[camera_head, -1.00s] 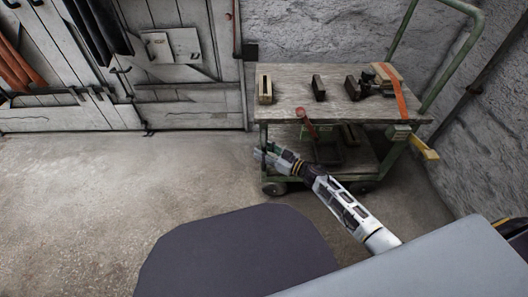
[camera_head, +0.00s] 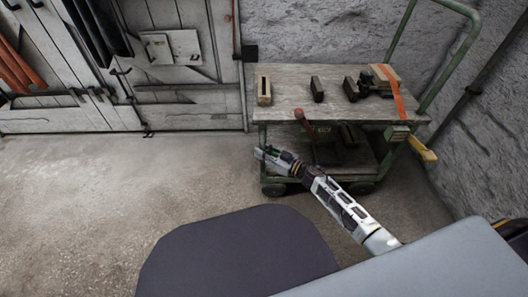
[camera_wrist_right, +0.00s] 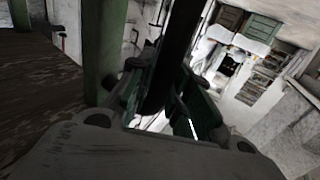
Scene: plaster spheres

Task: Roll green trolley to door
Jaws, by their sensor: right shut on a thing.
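The green trolley has a wooden top (camera_head: 290,97) and a green tube frame with a tall handle (camera_head: 461,62). It stands at the right, close to the stone wall. The grey plank door (camera_head: 188,107) is in the back wall, to the left of the trolley. My right gripper (camera_head: 262,154) is low at the trolley's front left corner. In the right wrist view, my right gripper (camera_wrist_right: 160,105) is shut around a dark upright bar (camera_wrist_right: 172,55) beside a green post (camera_wrist_right: 104,45). My left gripper is out of view.
Several small blocks (camera_head: 263,92) and an orange strap (camera_head: 395,92) lie on the trolley top. A red-handled tool (camera_head: 303,122) is at its front edge. Open concrete floor (camera_head: 90,200) lies to the left. A yellow-ended bar (camera_head: 425,151) juts out at the right.

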